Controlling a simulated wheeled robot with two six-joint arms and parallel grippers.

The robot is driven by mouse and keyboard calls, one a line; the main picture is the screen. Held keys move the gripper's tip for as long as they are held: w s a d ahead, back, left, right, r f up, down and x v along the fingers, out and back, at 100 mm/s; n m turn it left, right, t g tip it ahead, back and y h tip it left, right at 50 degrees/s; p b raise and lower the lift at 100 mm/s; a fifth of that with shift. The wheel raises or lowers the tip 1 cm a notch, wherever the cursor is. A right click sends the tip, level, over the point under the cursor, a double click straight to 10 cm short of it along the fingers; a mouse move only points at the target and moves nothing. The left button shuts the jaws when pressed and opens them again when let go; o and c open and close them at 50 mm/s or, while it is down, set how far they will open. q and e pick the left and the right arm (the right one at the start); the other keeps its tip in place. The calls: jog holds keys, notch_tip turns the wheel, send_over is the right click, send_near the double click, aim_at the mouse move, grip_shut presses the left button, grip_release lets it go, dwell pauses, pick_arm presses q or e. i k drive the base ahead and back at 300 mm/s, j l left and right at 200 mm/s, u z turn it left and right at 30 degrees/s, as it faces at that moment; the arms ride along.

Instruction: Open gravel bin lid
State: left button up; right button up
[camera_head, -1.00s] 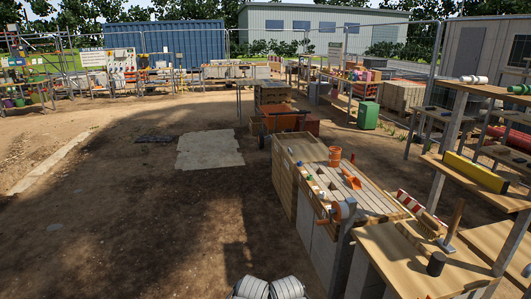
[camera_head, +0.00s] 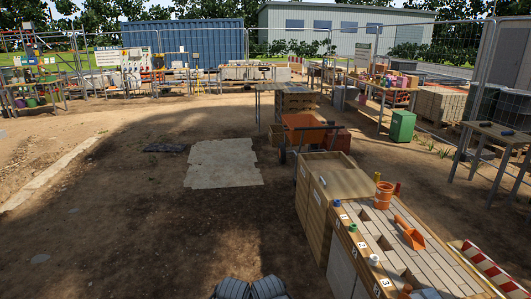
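A wooden box with a flat, closed-looking top (camera_head: 340,176) stands right of centre in the head view, at the far end of a paved-top bench. It may be the gravel bin, but I cannot read a label that confirms it. Neither of my grippers is in view. Only a grey ribbed part, which looks like my own body, shows at the bottom edge.
The bench (camera_head: 400,238) holds an orange cup (camera_head: 384,195) and an orange scoop (camera_head: 409,233). An orange wheelbarrow (camera_head: 305,128) stands beyond the box. A green bin (camera_head: 402,126) is farther right. Open dirt lies left of the box, around a pale slab (camera_head: 223,163).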

aim_at(350, 184)
jog(key=i+j+z, duration=0.1)
jog(key=i, duration=1.65)
jog(key=i+j+z, duration=0.15)
jog(key=i+z, duration=0.3)
jog(key=i+j+z, duration=0.3)
jog(key=i+z, duration=0.2)
jog(key=i+j+z, duration=0.7)
jog(key=j+z, duration=0.25)
jog(key=j, duration=0.2)
jog(key=i+j+z, duration=0.2)
jog(key=j, duration=0.2)
